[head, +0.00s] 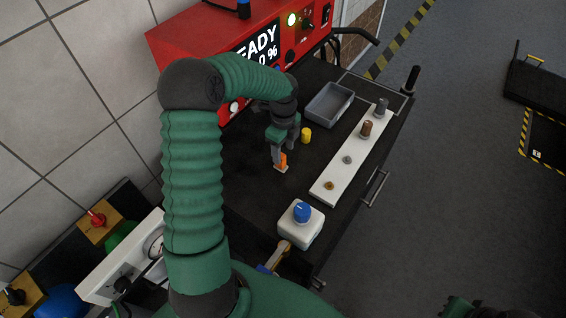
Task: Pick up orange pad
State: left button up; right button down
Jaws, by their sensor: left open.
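The orange pad (283,161) is a small orange block on the black worktop, near the middle of the head view. My left gripper (279,155) points down right at the pad, with its fingers beside or around it. I cannot tell whether the fingers touch the pad. The gripper is open. My green left arm hides part of the worktop to the left. My right gripper is not in view; only a dark green part of mine shows at the bottom right edge.
A yellow cylinder (306,135) stands close behind the gripper. A grey tray (330,104) and a white strip (332,183) with several small pegs lie to the right. A white box with a blue knob (301,224) is in front. A red machine (190,45) stands behind.

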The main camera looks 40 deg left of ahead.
pick_arm(q)
jog(key=shift+a+f, duration=0.15)
jog(key=shift+f, duration=0.3)
jog(key=f, duration=0.2)
jog(key=s+f, duration=0.1)
jog(key=f, duration=0.1)
jog(key=shift+a, duration=0.25)
jog(key=shift+w+d+f, duration=0.15)
jog(key=shift+f, duration=0.35)
jog(key=shift+d+r, duration=0.1)
jog(key=shift+r, duration=0.05)
jog(key=c, duration=0.4)
grip_shut()
